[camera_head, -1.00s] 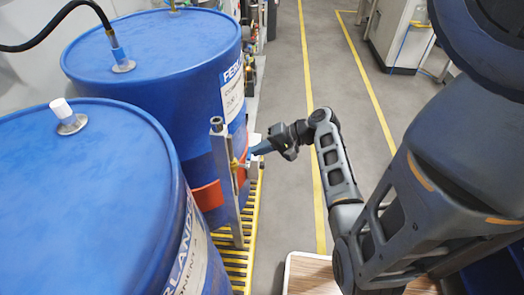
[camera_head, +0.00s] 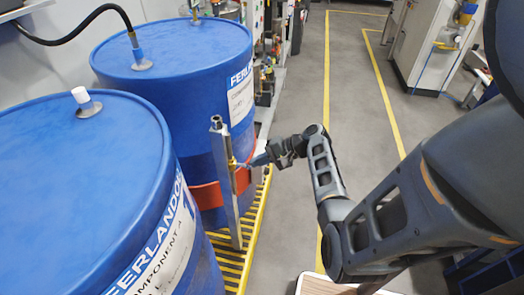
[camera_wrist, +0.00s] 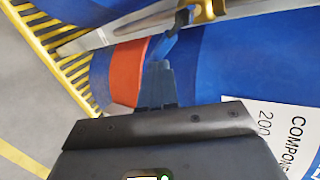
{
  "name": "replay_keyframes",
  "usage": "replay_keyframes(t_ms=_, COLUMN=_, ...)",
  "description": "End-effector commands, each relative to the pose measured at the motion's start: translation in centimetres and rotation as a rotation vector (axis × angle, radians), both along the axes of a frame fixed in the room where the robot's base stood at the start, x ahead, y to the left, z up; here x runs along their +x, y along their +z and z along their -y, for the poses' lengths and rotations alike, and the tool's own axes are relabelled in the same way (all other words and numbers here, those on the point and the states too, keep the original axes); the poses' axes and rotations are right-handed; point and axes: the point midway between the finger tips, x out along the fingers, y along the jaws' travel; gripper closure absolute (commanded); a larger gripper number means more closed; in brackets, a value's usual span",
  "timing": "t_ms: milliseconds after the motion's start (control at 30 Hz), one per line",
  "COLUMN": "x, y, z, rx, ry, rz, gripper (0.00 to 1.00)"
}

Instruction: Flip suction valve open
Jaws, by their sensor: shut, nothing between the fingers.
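The suction valve shows as a brass body (camera_head: 233,163) on an upright metal pipe (camera_head: 223,180) beside the blue drums. In the wrist view its blue lever (camera_wrist: 172,36) slants down from the brass fitting (camera_wrist: 207,9) at the top. My gripper (camera_head: 264,160) is on the right side of the pipe, at about valve height. In the wrist view my gripper (camera_wrist: 160,66) is shut and empty, with its fingertips right at the lower end of the lever. I cannot tell whether they touch it.
A near blue drum (camera_head: 70,190) and a far blue drum (camera_head: 175,85) stand on a yellow grating (camera_head: 258,215). An orange-red strap (camera_head: 206,195) runs behind the pipe. A black hose (camera_head: 70,42) enters the far drum. Grey floor (camera_head: 350,110) is clear to the right.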

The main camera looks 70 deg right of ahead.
Motion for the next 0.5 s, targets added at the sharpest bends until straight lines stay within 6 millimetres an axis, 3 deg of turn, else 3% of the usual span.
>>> replay_keyframes(t_ms=367, x=0.0, y=-1.4, z=-0.9, rx=0.364, ry=0.0, rz=-0.026, gripper=1.0)
replay_keyframes(t_ms=500, x=-0.1, y=-1.6, z=-1.2, rx=0.377, ry=-0.001, rz=-0.029, gripper=1.0)
